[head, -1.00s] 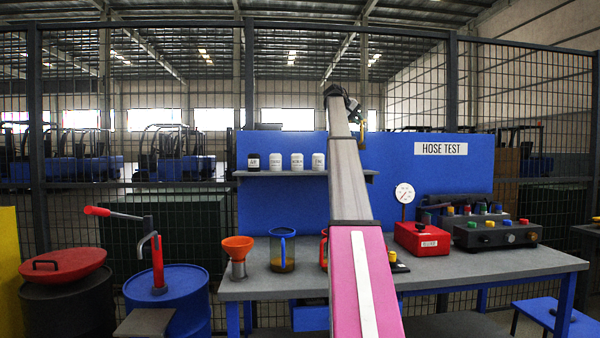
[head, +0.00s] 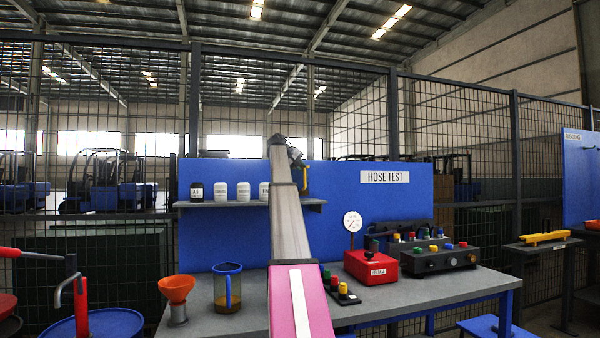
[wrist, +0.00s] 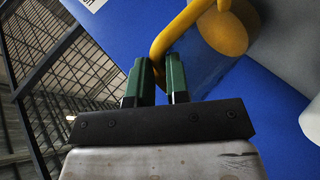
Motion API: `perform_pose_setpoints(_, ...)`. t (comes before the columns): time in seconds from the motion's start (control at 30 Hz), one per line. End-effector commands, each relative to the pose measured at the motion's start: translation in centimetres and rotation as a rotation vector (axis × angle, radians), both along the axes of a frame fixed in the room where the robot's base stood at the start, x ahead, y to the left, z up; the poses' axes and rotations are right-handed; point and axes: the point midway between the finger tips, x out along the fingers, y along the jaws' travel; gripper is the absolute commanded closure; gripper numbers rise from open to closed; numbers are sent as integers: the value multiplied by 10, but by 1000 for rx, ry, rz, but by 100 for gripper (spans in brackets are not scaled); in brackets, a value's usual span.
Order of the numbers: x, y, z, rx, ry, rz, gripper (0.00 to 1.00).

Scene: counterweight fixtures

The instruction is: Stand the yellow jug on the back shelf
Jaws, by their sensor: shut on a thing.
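The yellow jug (wrist: 207,58) hangs in my gripper (wrist: 158,76) in the wrist view. The green fingers are closed on its yellow handle, and its see-through body is in front of a blue panel. In the head view only a yellow part of the jug (head: 306,176) shows beside the end of my arm, above the shelf's height. My arm hides most of it there. The back shelf (head: 315,205) is fixed to the blue panel; jars stand on its left part, and its right end looks bare, with the middle hidden behind my arm.
Dark and white jars (head: 221,191) stand on the shelf. On the bench (head: 410,305) are an orange funnel (head: 176,288), a blue jug (head: 227,287), a red box (head: 371,266), a gauge (head: 352,222) and a control box (head: 440,261). A white rounded thing (wrist: 311,120) is at the wrist view's right edge.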

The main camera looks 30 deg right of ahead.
Motion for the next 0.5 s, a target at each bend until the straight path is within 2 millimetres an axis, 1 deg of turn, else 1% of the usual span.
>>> perform_pose_setpoints(0.03,-1,0,-9,-1,0,0,100)
perform_pose_setpoints(0.13,-1,0,-17,-1,-1,0,100)
perform_pose_setpoints(0.43,0,0,-18,-1,-1,0,100)
perform_pose_setpoints(0.47,0,0,-18,0,-1,1,78)
perform_pose_setpoints(0.5,0,0,-18,0,-1,1,65)
